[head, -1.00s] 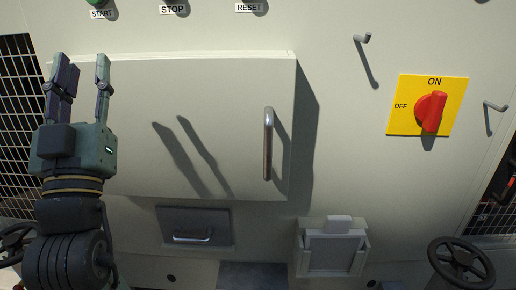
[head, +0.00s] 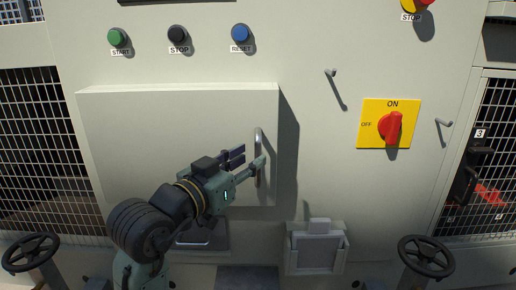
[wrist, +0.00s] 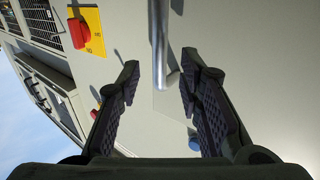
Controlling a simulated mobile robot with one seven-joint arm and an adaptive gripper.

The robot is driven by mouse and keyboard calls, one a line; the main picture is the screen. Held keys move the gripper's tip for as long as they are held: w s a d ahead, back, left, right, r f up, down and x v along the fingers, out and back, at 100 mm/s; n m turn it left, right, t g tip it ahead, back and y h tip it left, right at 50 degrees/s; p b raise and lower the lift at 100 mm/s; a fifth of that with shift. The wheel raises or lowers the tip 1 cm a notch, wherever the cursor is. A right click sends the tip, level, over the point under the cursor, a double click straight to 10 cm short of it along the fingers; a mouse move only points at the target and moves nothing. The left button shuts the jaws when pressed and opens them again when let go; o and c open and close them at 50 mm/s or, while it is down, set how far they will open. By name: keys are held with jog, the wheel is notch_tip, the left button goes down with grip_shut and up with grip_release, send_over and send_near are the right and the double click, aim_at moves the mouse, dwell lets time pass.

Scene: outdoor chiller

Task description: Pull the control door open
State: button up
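The control door (head: 110,140) is a pale box-shaped panel on the cabinet front, and it looks closed. Its metal bar handle (head: 258,140) stands upright near the door's right edge. My gripper (head: 252,159) is in front of the door's right part, with its fingertips at the handle and partly covering it. In the wrist view the gripper (wrist: 158,82) is open, and the handle (wrist: 158,40) runs between and just beyond the two fingertips. I see no clear contact between fingers and handle.
A red rotary switch (head: 390,127) on a yellow plate and small hooks sit to the right. START (head: 118,38), STOP and RESET buttons are above the door. A grey holder (head: 317,250) and handwheels (head: 426,257) are below. Mesh panels flank the cabinet.

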aim_at(256, 154)
jog(key=shift+p+x, duration=0.4)
jog(key=shift+x, duration=1.85)
jog(key=shift+c, duration=0.2)
grip_shut()
